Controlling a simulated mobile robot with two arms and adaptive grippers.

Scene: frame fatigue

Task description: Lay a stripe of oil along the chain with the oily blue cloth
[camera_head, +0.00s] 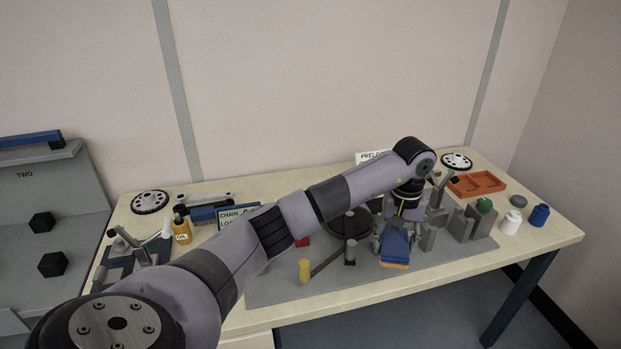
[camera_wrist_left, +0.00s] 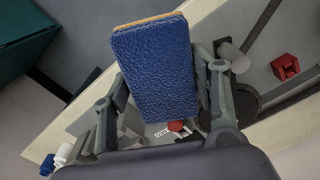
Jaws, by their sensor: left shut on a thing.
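My left gripper (camera_head: 394,246) is shut on the blue cloth (camera_head: 395,252), a thick pad with an orange edge, held over the front of the grey mat. In the left wrist view the blue cloth (camera_wrist_left: 157,66) sits between the two fingers of the left gripper (camera_wrist_left: 160,75) and hides what is behind it. A dark narrow strip (camera_head: 327,263), which looks like the chain, runs between a yellow post and a grey post, left of the cloth. The cloth appears apart from it. My right gripper is in neither view.
The yellow post (camera_head: 304,270) and grey post (camera_head: 350,252) stand on the mat (camera_head: 275,289). Grey upright blocks (camera_head: 460,224), an orange tray (camera_head: 476,184) and white (camera_head: 511,222) and blue (camera_head: 540,214) bottles are at right. An oil bottle (camera_head: 181,226) stands at left.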

